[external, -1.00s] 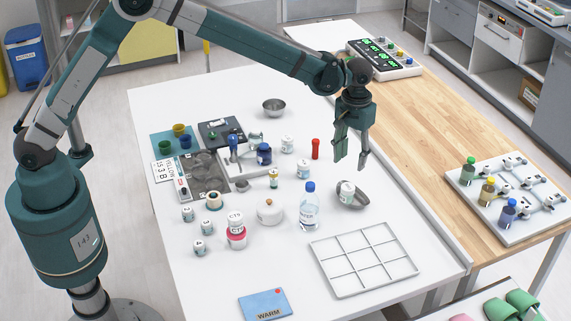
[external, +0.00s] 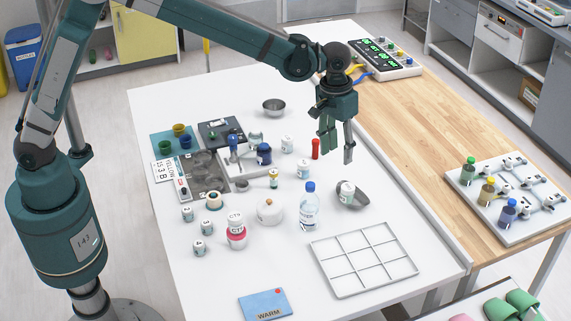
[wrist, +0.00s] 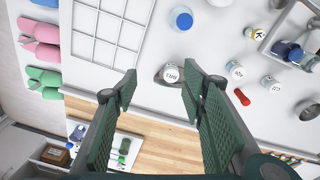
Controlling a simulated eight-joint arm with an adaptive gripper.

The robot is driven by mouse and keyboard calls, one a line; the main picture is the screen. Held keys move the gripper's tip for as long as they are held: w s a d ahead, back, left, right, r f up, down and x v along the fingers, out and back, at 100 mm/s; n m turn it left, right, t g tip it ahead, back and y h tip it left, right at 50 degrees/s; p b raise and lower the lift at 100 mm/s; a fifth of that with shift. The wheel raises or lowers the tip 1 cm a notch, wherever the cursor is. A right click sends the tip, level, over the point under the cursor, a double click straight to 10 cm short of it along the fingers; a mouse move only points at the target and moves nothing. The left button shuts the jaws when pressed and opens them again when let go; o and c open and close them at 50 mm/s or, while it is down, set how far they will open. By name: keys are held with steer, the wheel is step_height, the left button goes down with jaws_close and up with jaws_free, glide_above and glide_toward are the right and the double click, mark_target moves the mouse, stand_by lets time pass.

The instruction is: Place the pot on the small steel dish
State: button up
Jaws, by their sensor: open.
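A round white pot (external: 270,212) with a tan knob stands on the white table, left of a clear bottle. A steel dish (external: 361,203) right of the bottle holds a small white labelled jar (external: 346,190); both also show beyond my fingertips in the wrist view, the jar (wrist: 171,74) largely covering the dish. A steel bowl (external: 274,107) stands empty at the back. A smaller dark round dish (external: 242,185) lies beside the grey mat. My gripper (external: 338,155) is open, empty and above the table, apart from the pot; it also shows in the wrist view (wrist: 160,93).
The blue-capped bottle (external: 309,208) stands between the pot and the dish with the jar. A white grid tray (external: 364,260) lies at front right. The table behind the red tube is mostly clear.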

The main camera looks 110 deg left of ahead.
steer(key=s+d+r+m+t, duration=0.1)
steer(key=s+d+r+m, duration=0.1)
steer(key=s+d+r, duration=0.45)
steer(key=s+d+r+m+t, duration=0.1)
steer(key=s+d+r+m, duration=0.2)
steer(key=d, duration=0.7)
steer(key=s+d+r+m+t, duration=0.1)
steer(key=s+d+r, duration=0.4)
steer(key=s+d, duration=0.3)
steer(key=s+d+f+m+t, duration=0.1)
steer(key=s+d+f+m, duration=0.1)
steer(key=s+d, duration=0.6)
steer(key=s+d+f+m+t, duration=0.2)
steer(key=s+d+m, duration=0.2)
steer(key=s+d, duration=0.5)
steer(key=s, duration=0.5)
steer(key=shift+s+d+f, duration=0.25)
steer(key=shift+s+f, duration=0.05)
steer(key=shift+s, duration=0.05)
step_height(320, 180, down, 6)
steer(key=b, duration=0.6)
steer(key=shift+o, duration=0.7)
steer(key=shift+r, duration=0.1)
